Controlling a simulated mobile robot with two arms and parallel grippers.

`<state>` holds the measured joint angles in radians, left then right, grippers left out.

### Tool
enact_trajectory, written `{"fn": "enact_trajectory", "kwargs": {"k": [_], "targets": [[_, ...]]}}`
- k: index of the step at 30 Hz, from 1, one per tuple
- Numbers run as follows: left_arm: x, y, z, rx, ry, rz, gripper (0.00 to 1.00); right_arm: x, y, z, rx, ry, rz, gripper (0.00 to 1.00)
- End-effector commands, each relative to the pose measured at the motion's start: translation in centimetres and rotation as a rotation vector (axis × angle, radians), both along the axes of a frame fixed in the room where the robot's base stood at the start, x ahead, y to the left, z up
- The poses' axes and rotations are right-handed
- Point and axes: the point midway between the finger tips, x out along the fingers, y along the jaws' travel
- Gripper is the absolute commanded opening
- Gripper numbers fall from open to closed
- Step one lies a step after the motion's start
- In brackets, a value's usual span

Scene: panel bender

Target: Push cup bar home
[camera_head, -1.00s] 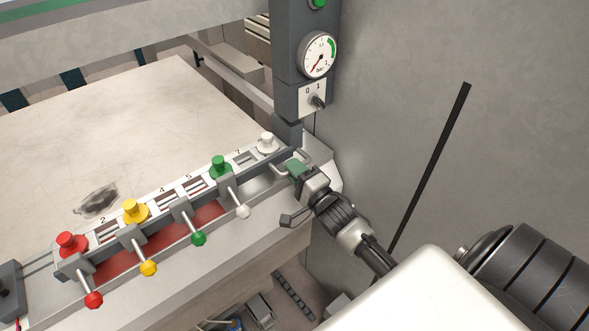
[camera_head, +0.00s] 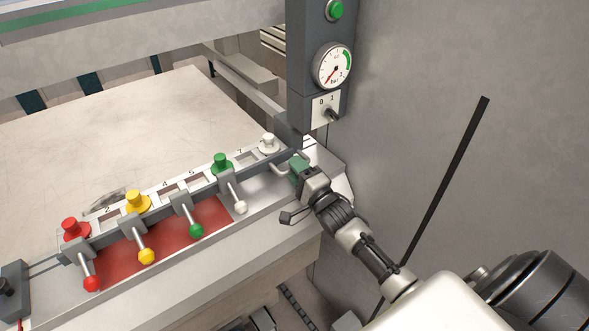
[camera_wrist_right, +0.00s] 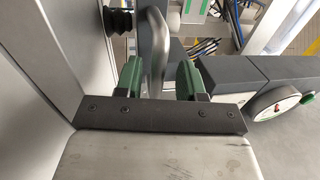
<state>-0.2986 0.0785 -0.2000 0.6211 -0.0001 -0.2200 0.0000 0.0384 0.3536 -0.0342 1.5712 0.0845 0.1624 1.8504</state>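The cup bar (camera_head: 160,216) is a long dark bar lying across the front of the machine table. It carries red (camera_head: 75,229), yellow (camera_head: 138,202), green (camera_head: 222,163) and white (camera_head: 268,143) cups, with ball-ended levers along its front. A bent metal handle (camera_wrist_right: 153,45) is at its right end. My right gripper (camera_head: 299,167) is at that handle. In the right wrist view its green fingers (camera_wrist_right: 158,80) stand on both sides of the handle, with a gap visible on the right. My left gripper is out of view.
A red strip (camera_head: 165,238) lies in front of the bar. A dark post with a gauge (camera_head: 332,66), a switch (camera_head: 331,112) and a green button (camera_head: 335,10) rises beside my right gripper. A grey wall (camera_head: 420,90) is close on the right. The pale table (camera_head: 120,130) behind is clear.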

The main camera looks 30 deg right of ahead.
Motion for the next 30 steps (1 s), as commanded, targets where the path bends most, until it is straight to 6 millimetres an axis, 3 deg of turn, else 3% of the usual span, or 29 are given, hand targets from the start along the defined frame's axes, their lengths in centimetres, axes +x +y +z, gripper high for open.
{"fn": "enact_trajectory", "kwargs": {"k": [5, 19, 30], "targets": [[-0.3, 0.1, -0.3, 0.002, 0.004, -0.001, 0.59, -1.0, 0.2, -0.4, -0.001, 0.003, 0.001, 0.39], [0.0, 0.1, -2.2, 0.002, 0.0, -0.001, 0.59, -9.4, -0.3, -1.9, -0.002, 0.001, 0.002, 0.39], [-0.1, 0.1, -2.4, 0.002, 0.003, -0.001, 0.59, -10.8, -0.4, -1.9, -0.001, -0.001, 0.001, 0.39]]}}
